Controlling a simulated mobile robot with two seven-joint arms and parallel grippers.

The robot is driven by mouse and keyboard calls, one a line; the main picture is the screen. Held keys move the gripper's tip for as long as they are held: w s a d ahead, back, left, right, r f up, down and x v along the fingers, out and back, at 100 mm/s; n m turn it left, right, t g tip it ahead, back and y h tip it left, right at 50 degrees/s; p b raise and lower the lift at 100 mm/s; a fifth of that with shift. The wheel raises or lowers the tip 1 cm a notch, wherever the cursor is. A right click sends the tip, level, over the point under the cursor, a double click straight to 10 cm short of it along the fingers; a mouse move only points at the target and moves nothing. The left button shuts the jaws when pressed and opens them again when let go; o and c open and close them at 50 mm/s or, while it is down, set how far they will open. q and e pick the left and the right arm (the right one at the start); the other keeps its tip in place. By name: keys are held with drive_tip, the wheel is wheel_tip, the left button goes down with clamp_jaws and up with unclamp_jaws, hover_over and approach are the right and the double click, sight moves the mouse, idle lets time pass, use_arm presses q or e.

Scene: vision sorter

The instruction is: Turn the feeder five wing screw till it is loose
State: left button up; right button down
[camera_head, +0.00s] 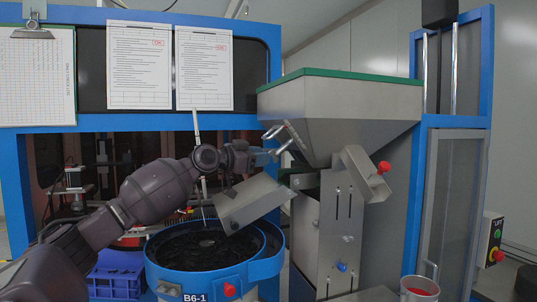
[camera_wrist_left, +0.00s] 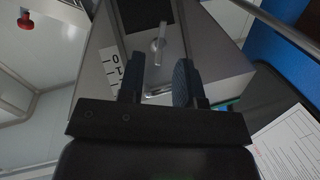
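The feeder (camera_head: 328,115) is a grey metal hopper with a green rim, right of centre in the head view. My left gripper (camera_head: 270,156) is at the hopper's lower left side, beside small bright metal parts (camera_head: 284,143). In the left wrist view, a pale metal piece that looks like the wing screw (camera_wrist_left: 158,48) stands on a grey panel. My left gripper's fingers (camera_wrist_left: 157,70) are apart, with the metal piece just beyond and between their tips. I cannot tell whether they touch it. My right gripper is not in view.
A blue drum (camera_head: 213,280) marked B6-1 with dark contents stands below my left arm. A tilted metal chute (camera_head: 255,202) is above it. A red knob (camera_head: 384,167) and blue knob (camera_head: 341,267) are on the feeder. A blue crate (camera_head: 117,275) is at lower left.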

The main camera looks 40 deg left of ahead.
sight(275, 155)
use_arm(q)
drive_tip(key=shift+p+x, duration=0.4)
drive_tip(key=shift+x, duration=1.2)
clamp_jaws()
